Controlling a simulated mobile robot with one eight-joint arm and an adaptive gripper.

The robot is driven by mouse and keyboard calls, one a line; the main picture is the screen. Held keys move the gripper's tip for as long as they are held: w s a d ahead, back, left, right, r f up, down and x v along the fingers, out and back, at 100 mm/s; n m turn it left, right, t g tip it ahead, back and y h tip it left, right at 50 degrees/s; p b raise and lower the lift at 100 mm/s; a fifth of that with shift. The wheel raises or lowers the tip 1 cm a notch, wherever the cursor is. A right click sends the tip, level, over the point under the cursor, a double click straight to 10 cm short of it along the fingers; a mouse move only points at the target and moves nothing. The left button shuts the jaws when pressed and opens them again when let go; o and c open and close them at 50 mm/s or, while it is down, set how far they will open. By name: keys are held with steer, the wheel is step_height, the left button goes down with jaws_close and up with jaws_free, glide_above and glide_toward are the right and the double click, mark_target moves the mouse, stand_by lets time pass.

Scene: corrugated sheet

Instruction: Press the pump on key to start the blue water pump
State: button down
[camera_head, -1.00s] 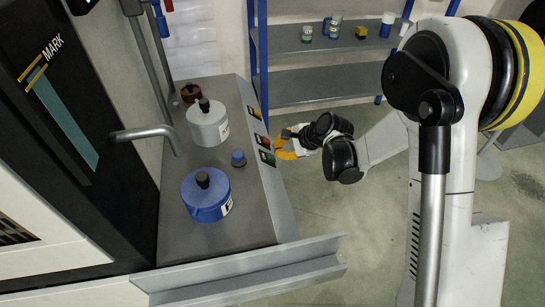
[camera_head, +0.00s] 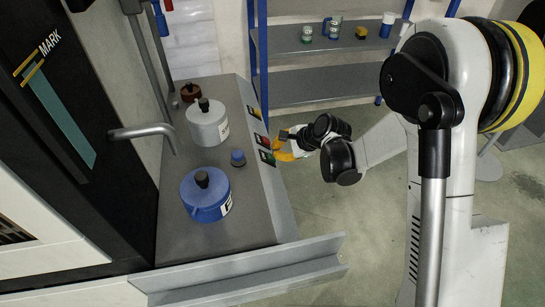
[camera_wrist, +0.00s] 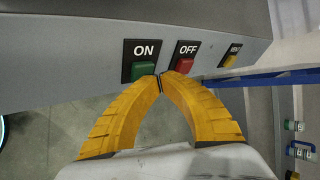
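The green ON key (camera_wrist: 144,70) is on the sloped grey front of the counter, under a black ON label. It also shows in the head view (camera_head: 267,158). The red OFF key (camera_wrist: 184,65) is just right of it in the wrist view. My gripper (camera_wrist: 160,80) has its yellow fingers shut tip to tip, with nothing between them. Its tips are at the lower right of the ON key, between it and the OFF key. I cannot tell whether they touch. In the head view, my gripper (camera_head: 279,148) is beside the panel. I cannot identify the blue water pump for certain.
A yellow key (camera_wrist: 231,61) is farther right. On the counter (camera_head: 185,242) are a blue lidded pot (camera_head: 206,194), a white lidded pot (camera_head: 207,123) and a small blue object (camera_head: 238,157). A grey shelf (camera_head: 325,82) with blue posts stands behind.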

steer(key=shift+s+a+f+b, duration=0.1)
steer(key=shift+a+f+b, duration=0.15)
steer(key=shift+f+b, duration=0.1)
stand_by(0.3)
steer(key=shift+r, duration=0.1)
steer(key=shift+d+r+p, duration=0.35)
steer(key=shift+d+r, duration=0.2)
stand_by(0.4)
steer(key=shift+w+d+r+p, duration=0.35)
steer(key=shift+d+r+p, duration=0.2)
steer(key=shift+d+r, duration=0.35)
steer(key=shift+w+d+r+p, duration=0.3)
steer(key=shift+d+r+p, duration=0.2)
steer(key=shift+d+r, duration=0.35)
